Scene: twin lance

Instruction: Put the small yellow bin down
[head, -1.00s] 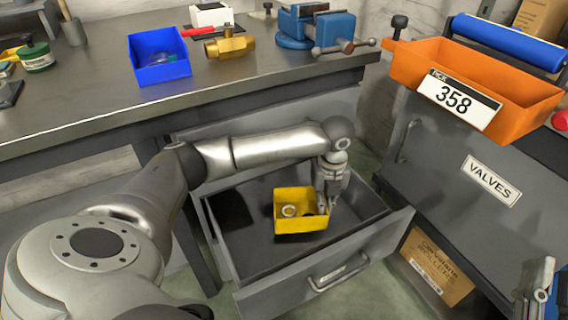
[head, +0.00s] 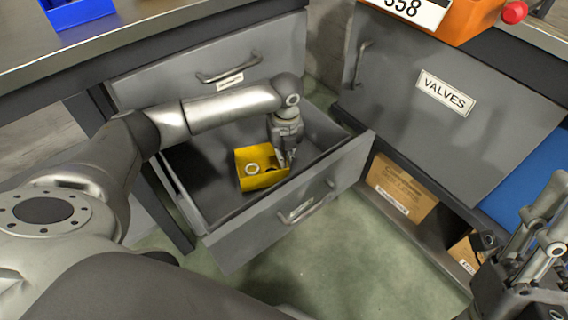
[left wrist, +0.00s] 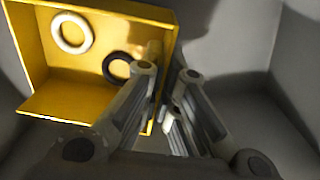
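The small yellow bin (head: 243,174) is inside the open grey drawer (head: 226,244), towards its middle. It holds a pale ring (left wrist: 72,33) and a dark ring (left wrist: 118,68). My left gripper (head: 287,162) points down at the bin's right side. In the left wrist view its fingers (left wrist: 166,72) straddle the bin's side wall, one inside and one outside, close together on it. The bin looks to be at the drawer floor, but its underside is hidden. My right gripper (head: 556,205) is at the right edge, partly cut off, with nothing seen in it.
A blue bin (head: 80,12) stands on the bench at the upper left. A cardboard box (head: 400,188) sits on the shelf below. The drawer has free floor left of the yellow bin.

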